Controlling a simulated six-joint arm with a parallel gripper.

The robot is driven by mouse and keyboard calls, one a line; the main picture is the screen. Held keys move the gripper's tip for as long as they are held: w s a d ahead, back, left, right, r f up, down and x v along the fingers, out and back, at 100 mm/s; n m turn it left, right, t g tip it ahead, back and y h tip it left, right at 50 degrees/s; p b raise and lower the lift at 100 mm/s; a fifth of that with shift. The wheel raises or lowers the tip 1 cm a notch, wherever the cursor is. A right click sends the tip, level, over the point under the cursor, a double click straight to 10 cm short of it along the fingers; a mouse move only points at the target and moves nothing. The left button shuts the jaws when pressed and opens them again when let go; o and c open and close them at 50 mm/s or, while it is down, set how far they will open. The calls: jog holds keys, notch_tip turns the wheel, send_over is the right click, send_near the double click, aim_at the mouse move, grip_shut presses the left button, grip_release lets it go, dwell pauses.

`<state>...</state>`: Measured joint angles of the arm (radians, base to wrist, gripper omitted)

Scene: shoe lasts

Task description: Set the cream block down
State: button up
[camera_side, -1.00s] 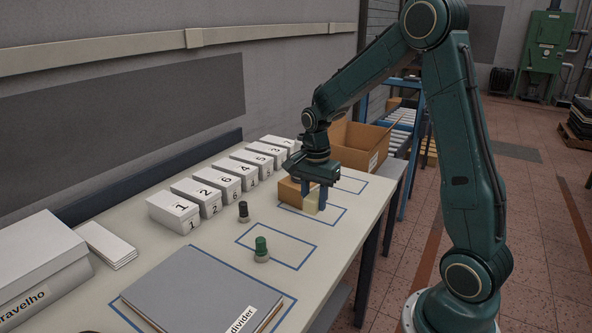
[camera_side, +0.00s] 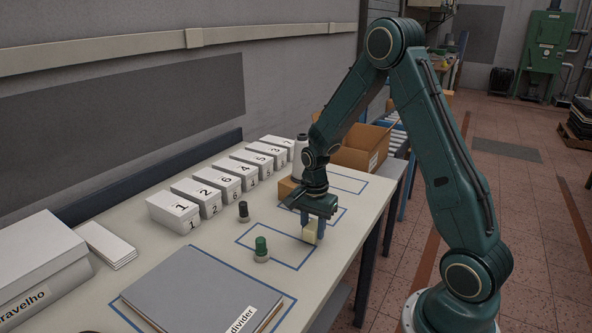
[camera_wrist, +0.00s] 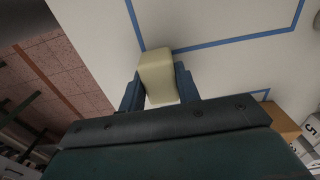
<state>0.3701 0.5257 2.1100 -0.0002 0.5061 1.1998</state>
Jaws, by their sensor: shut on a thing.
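The cream block (camera_side: 310,232) is between the fingers of my gripper (camera_side: 314,229), low over the table at the right end of a blue taped rectangle (camera_side: 262,263). In the wrist view my gripper (camera_wrist: 159,92) is shut on the cream block (camera_wrist: 157,72), with a dark finger on each side. A blue tape corner shows just beyond the block there. I cannot tell whether the block touches the table.
A brown block (camera_side: 287,190) stands behind my gripper, near a white bottle (camera_side: 300,158). A green-capped jar (camera_side: 261,249) and a dark-capped jar (camera_side: 243,211) stand to the left. Numbered white boxes (camera_side: 173,212) line the wall side. The grey divider folder (camera_side: 203,291) lies in front.

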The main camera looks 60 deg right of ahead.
aim_at(313, 225)
jog(key=shift+f, duration=0.6)
jog(key=shift+f, duration=0.15)
jog(key=o, duration=1)
notch_tip(313, 225, up, 12)
jog(key=shift+r, duration=0.15)
jog(key=shift+a+r, duration=0.1)
dwell(0.4)
